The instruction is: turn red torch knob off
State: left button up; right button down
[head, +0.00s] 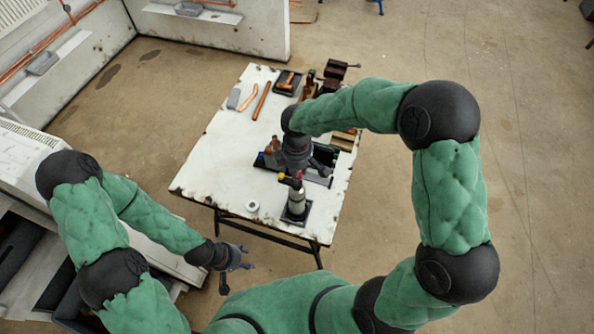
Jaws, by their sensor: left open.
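The torch (297,201) stands upright on a dark square base near the front right of the white worktable. Its red knob (294,182) is at its top, and a small yellow part shows beside it. My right gripper (305,174) hangs from above, right over the torch top and close to the knob. It partly hides the knob, and I cannot tell whether it touches it or how far its fingers are apart. My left gripper (240,260) is open and empty, beyond the table's front left edge, away from the torch.
The worktable (215,160) also carries a dark tool tray (318,179), copper pipe pieces (262,100), a white roll (252,206) and a vise (336,70) at the back. A radiator and low wall stand left.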

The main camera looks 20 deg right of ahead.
jog(key=m+b, duration=0.3)
jog(key=m, duration=0.2)
jog(key=shift+f, duration=0.15)
jog(key=m+b, duration=0.2)
jog(key=m, duration=0.4)
jog(key=shift+m, duration=0.3)
dwell(0.4)
jog(key=c, duration=0.9)
grip_release()
notch_tip(320, 180, up, 12)
jog(key=shift+r, duration=0.1)
